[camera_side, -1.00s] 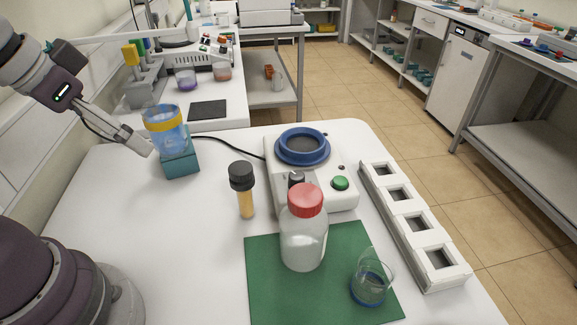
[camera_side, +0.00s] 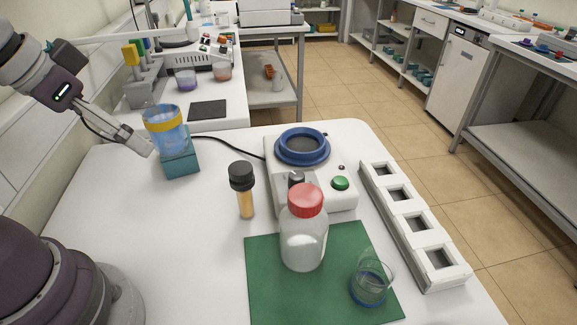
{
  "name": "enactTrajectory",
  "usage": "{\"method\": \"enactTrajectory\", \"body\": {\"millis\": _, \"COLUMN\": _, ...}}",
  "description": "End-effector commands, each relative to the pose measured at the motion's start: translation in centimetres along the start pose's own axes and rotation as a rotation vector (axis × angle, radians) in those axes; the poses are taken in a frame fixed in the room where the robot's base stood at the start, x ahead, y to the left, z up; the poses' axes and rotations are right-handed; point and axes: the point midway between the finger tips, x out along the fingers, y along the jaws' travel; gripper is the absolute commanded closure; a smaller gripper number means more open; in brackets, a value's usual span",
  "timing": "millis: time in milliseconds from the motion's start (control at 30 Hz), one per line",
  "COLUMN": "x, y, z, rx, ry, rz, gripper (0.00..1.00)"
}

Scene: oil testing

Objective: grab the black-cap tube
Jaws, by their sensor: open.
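The black-cap tube (camera_side: 245,202) stands upright on the white table, left of the mixer, with amber liquid below its black cap. My gripper (camera_side: 148,150) is at the left, beside the blue beaker with a yellow band, and apart from the tube. It is open, and I see nothing held in it. The tube is fully in view, well to the right of and nearer the camera than my gripper.
A red-cap bottle (camera_side: 303,240) and a small glass beaker (camera_side: 370,285) stand on a green mat (camera_side: 270,295). The blue beaker (camera_side: 165,130) rests on a teal block (camera_side: 180,163). The mixer (camera_side: 335,195) and a white rack (camera_side: 407,215) stand to the right. The table left of the tube is clear.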

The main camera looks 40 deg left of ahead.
Motion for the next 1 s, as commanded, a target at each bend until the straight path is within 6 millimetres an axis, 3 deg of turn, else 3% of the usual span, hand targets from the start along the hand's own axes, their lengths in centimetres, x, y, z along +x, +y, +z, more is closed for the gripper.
{"method": "enactTrajectory", "body": {"millis": 133, "x": 0.0, "y": 0.3, "z": -1.5, "rx": 0.103, "ry": -0.05, "rz": 0.013, "gripper": 0.25}}
{"method": "enactTrajectory", "body": {"millis": 267, "x": 1.0, "y": 1.3, "z": -4.9, "rx": 0.365, "ry": -0.163, "rz": 0.057, "gripper": 0.25}}
{"method": "enactTrajectory", "body": {"millis": 400, "x": 4.1, "y": 2.8, "z": -8.3, "rx": 0.686, "ry": -0.29, "rz": 0.134, "gripper": 0.25}}
{"method": "enactTrajectory", "body": {"millis": 500, "x": 6.9, "y": 3.8, "z": -9.6, "rx": 0.888, "ry": -0.364, "rz": 0.197, "gripper": 0.25}}
{"method": "enactTrajectory", "body": {"millis": 700, "x": 10.2, "y": 4.9, "z": -10.2, "rx": 1.105, "ry": -0.434, "rz": 0.276, "gripper": 0.25}}
{"method": "enactTrajectory", "body": {"millis": 1000, "x": 14.6, "y": 5.0, "z": -7.8, "rx": 1.125, "ry": -0.44, "rz": 0.285, "gripper": 0.25}}
